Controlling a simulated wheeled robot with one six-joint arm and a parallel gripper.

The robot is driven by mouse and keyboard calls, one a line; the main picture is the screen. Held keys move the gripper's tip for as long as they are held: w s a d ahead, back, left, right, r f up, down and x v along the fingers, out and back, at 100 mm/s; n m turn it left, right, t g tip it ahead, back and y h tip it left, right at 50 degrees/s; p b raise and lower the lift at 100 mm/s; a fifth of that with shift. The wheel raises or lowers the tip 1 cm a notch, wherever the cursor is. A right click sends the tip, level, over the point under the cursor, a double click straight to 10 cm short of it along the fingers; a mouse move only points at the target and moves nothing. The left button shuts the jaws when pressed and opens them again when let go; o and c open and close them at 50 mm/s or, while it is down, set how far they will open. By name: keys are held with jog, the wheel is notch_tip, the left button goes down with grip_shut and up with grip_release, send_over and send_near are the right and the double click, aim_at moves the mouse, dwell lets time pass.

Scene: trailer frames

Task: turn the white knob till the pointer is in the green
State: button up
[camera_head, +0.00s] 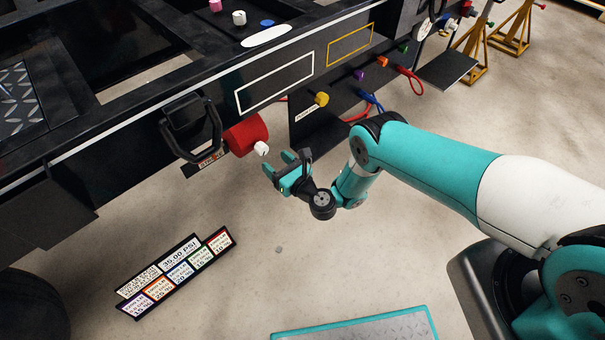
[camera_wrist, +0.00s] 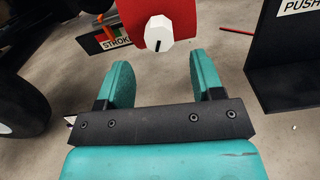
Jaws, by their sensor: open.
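The white knob (camera_head: 262,148) sticks out from the end of a red cylinder (camera_head: 246,133) under the dark trailer frame. In the wrist view the white knob (camera_wrist: 159,33) is faceted, with a short black pointer mark on its face, in front of the red body (camera_wrist: 178,12). My gripper (camera_head: 276,170) is open and empty, just right of and below the knob. In the wrist view its teal fingers (camera_wrist: 156,80) stand apart, short of the knob.
A black bracket (camera_head: 190,127) stands left of the red cylinder. A dark panel with a yellow knob (camera_head: 321,99) and red and blue hoses is to the right. A PSI label board (camera_head: 175,272) lies lower left. The concrete floor below is mostly clear.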

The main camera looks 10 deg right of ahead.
jog(key=p+v, duration=1)
jog(key=shift+p, duration=0.4)
jog(key=shift+s+d, duration=0.1)
jog(key=shift+s, duration=0.05)
